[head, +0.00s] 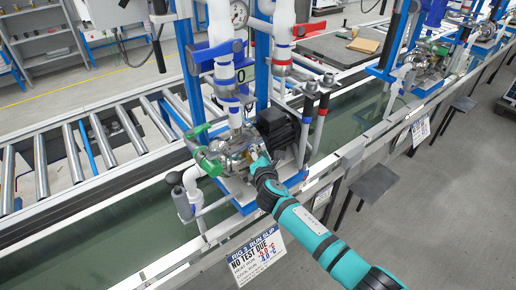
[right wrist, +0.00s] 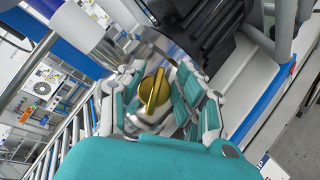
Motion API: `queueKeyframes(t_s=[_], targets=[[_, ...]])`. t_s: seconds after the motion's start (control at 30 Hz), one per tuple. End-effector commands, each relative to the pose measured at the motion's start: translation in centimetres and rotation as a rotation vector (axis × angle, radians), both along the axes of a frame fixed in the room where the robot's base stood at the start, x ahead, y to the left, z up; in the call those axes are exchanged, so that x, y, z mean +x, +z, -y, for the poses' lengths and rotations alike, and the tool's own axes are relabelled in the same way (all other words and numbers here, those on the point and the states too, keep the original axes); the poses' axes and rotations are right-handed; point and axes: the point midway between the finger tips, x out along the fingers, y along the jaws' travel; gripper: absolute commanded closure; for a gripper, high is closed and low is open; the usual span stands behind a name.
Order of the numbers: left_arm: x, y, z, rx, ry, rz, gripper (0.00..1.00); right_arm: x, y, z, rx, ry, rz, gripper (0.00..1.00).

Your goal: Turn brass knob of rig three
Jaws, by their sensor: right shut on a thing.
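The brass knob (right wrist: 153,92) shows in the right wrist view between the teal finger pads of my right gripper (right wrist: 158,100). The pads are closed around it, one on each side. In the head view my right gripper (head: 258,163) reaches the front of the pump on rig three and mostly hides the knob. The pump's black motor (head: 278,130) is just behind and right of the gripper. The sign of rig three (head: 256,254) hangs below on the front rail. My left gripper is not in view.
White vertical pipes (head: 228,80) and a pressure gauge (head: 239,14) rise behind. A roller conveyor (head: 75,150) lies at left. Another rig's pump (head: 425,65) stands further right.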

Motion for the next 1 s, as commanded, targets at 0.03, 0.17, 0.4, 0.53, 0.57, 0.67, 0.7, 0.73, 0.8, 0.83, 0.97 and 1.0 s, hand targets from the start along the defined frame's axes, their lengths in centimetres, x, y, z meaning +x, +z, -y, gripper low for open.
queueKeyframes(t_s=[0.03,0.17,0.4,0.53,0.57,0.67,0.7,0.73,0.8,0.83,0.97,1.0], targets=[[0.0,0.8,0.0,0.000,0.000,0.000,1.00,-0.1,0.5,-0.3,0.036,-0.018,-0.022,0.99],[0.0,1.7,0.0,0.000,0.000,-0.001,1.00,-0.1,0.4,-0.2,0.114,-0.074,-0.079,0.99],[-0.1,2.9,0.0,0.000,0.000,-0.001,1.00,-0.1,0.2,-0.2,0.231,-0.157,-0.162,0.99],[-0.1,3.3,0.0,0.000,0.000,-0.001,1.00,-0.1,0.1,-0.1,0.273,-0.189,-0.193,0.99],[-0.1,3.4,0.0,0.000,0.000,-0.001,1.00,-0.1,0.1,-0.1,0.280,-0.194,-0.198,0.99],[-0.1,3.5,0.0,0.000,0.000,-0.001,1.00,0.0,0.1,-0.1,0.303,-0.209,-0.214,0.99],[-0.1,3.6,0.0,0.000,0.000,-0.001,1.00,0.0,0.0,-0.1,0.310,-0.214,-0.218,0.99],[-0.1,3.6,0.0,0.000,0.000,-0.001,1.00,0.0,0.0,0.0,0.314,-0.216,-0.221,0.99],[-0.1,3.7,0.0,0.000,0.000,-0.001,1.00,0.0,0.0,0.0,0.320,-0.221,-0.226,0.99],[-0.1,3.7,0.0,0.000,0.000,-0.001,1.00,0.0,0.0,0.0,0.322,-0.223,-0.227,0.99],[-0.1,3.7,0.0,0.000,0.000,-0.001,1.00,0.0,0.0,0.0,0.326,-0.226,-0.230,0.99],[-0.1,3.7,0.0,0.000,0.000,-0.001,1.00,0.0,0.0,0.0,0.326,-0.226,-0.230,0.99]])
